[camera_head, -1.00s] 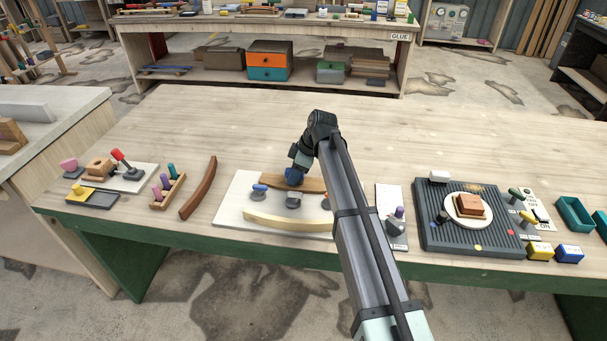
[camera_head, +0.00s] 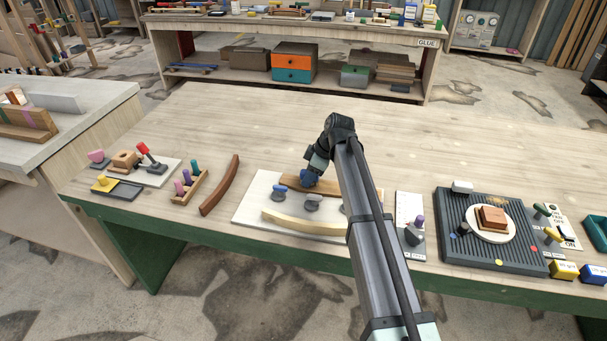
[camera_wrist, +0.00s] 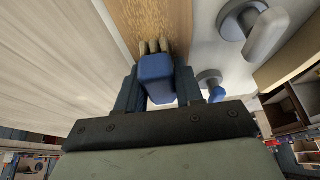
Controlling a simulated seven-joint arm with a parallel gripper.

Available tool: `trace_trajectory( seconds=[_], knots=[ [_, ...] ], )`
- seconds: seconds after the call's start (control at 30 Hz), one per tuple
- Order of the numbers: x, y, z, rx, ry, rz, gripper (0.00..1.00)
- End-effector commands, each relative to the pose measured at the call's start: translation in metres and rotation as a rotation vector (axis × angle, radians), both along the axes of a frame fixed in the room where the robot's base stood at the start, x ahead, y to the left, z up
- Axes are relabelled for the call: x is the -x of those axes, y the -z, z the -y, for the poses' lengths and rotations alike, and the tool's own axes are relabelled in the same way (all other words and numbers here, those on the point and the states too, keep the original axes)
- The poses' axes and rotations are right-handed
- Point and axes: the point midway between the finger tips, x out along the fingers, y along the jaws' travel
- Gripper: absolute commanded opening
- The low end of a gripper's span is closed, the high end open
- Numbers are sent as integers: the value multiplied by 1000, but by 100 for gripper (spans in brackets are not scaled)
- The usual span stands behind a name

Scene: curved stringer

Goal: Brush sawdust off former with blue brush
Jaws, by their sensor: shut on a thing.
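The former, a brown curved wooden piece (camera_head: 291,181), lies at the back of a white board (camera_head: 247,210). It also shows at the top of the wrist view (camera_wrist: 160,18). My gripper (camera_head: 309,180) is over the former and shut on the blue brush (camera_wrist: 156,75). In the wrist view, the brush's pale bristles (camera_wrist: 153,47) point at the former and appear to be at or very near its surface. Part of the former is hidden by my arm. I cannot clearly make out sawdust on it.
A loose brown curved strip (camera_head: 220,186) lies left. A ribbed dark mat (camera_head: 463,250) lies right. The table behind is clear.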

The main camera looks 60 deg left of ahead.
Motion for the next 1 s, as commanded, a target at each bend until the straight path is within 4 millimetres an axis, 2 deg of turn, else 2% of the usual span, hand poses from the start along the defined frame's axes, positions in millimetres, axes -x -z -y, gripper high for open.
trace_trajectory(
  seconds=[1.0],
  knots=[
    [-67,1,68,5,3,3,8]
  ],
)
